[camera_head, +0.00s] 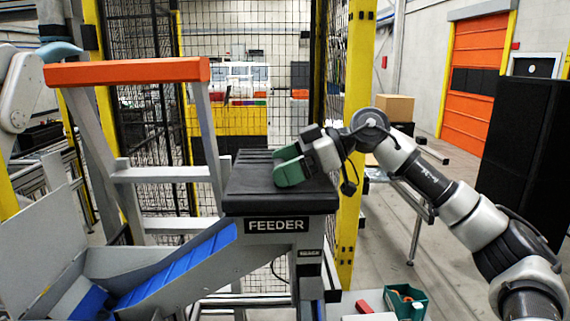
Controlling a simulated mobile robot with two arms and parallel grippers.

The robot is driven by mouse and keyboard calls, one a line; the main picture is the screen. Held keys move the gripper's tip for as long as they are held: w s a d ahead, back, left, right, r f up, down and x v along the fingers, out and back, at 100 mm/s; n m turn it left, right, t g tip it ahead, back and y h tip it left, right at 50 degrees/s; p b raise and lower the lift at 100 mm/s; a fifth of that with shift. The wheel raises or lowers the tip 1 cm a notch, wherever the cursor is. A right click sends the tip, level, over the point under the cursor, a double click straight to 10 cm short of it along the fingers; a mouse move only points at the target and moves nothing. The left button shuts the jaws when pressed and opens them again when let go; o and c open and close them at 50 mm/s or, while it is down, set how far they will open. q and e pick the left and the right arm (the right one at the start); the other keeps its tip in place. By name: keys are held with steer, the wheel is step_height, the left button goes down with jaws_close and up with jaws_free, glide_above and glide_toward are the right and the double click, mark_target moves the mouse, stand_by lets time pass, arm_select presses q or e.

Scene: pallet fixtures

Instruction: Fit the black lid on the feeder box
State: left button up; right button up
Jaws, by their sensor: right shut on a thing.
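The black lid (250,187) lies over the top of the feeder box, which has a black "FEEDER" label (277,225) on its front. The lid looks about level; I cannot tell whether it is fully seated. My right gripper (288,164), with green fingers, reaches in from the right and is shut on the black lid at its upper side. The fingers hide part of the lid's top. My left arm shows only at the left edge, and its gripper is out of view.
A grey chute with a blue belt (185,270) slopes down left from the feeder. An orange-topped grey frame (130,72) stands at left. A yellow post (355,130) and mesh fence are behind. A green bin (405,300) sits low at right.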

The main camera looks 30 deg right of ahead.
steer(key=shift+f, duration=0.35)
steer(key=o, duration=1)
steer(key=shift+o, duration=0.4)
steer(key=shift+s, duration=0.1)
steer(key=b+v, duration=0.3)
steer(key=v, duration=0.7)
steer(key=shift+s+d+r, duration=0.15)
steer(key=shift+d+r, duration=0.1)
steer(key=shift+d, duration=0.05)
